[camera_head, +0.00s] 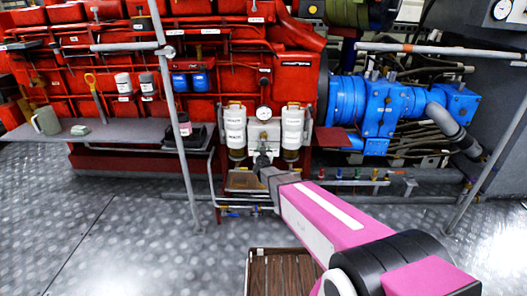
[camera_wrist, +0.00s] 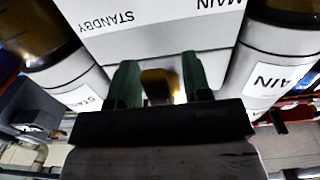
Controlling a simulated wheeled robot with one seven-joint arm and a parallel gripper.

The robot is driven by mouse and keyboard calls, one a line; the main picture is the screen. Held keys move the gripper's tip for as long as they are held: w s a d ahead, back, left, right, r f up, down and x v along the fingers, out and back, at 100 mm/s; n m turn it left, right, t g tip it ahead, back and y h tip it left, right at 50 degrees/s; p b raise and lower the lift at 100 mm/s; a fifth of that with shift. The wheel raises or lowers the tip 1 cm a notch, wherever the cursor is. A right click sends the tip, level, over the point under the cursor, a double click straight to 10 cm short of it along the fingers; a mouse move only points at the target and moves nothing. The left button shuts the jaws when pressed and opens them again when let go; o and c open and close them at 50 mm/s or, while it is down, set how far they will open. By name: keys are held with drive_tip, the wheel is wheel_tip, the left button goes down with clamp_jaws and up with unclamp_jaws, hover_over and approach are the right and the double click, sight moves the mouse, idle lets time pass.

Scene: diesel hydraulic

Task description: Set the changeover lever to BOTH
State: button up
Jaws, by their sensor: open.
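The duplex filter unit has a white left canister (camera_head: 236,134) and a white right canister (camera_head: 292,134), with a pale block (camera_head: 265,130) between them. In the wrist view, the block's face (camera_wrist: 160,35) carries upturned STANDBY and MAIN labels; no BOTH mark is readable. A brass-coloured piece (camera_wrist: 155,84), apparently the changeover lever's end, lies between the green fingers of my gripper (camera_wrist: 160,72). My gripper is open, with a gap visible beside the piece; contact cannot be told. In the head view my gripper (camera_head: 262,164) is low in front of the block and hides the lever.
A pressure gauge (camera_head: 264,113) sits atop the block. A tray (camera_head: 245,181) is below the filters. A grey handrail post (camera_head: 180,120) stands to the left. Blue machinery (camera_head: 380,110) is to the right. A brown slatted crate (camera_head: 275,272) is on the floor near my arm.

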drive_tip(key=s, duration=1)
drive_tip(key=shift+s+a, duration=0.2)
drive_tip(key=shift+s, duration=0.15)
drive_tip(key=s+d+f+g, duration=0.1)
drive_tip(key=s+d+g, duration=1.7)
drive_tip(key=s, duration=0.6)
drive_tip(key=shift+d+y, duration=0.3)
drive_tip(key=shift+d, duration=0.45)
